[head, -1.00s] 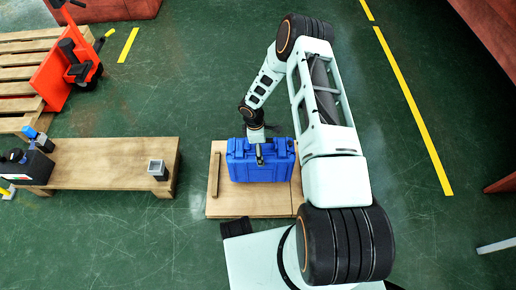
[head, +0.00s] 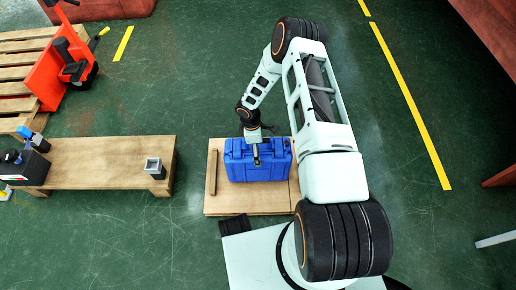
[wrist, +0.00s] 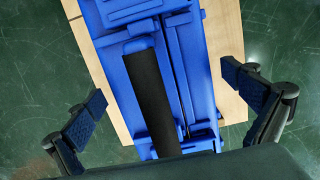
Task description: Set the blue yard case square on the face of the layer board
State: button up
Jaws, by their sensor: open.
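The blue yard case (head: 240,171) stands on the wooden layer board (head: 225,204) in the head view, with its handle side up. The board shows bare wood to the left of the case and in front of it. In the wrist view the case (wrist: 122,70) lies below my gripper (wrist: 172,110), with its black handle (wrist: 152,95) between the spread fingers. The fingers are open and apart from the handle on both sides. Pale board (wrist: 226,55) shows beside the case. The far underside of the case is hidden.
A wooden strip (head: 212,172) lies along the board's left side. A low wooden bench (head: 95,162) with a small grey square cup (head: 154,166) stands to the left. A red pallet truck (head: 66,70) and a pallet (head: 22,75) are at upper left. Green floor surrounds the board.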

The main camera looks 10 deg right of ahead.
jog(key=r+p, duration=0.1)
jog(key=r, duration=0.3)
jog(key=a+r+p, duration=0.1)
jog(key=r, duration=0.3)
jog(key=r+p, duration=0.1)
jog(key=r, duration=0.3)
jog(key=shift+w+a, duration=0.15)
jog(key=shift+a, duration=0.05)
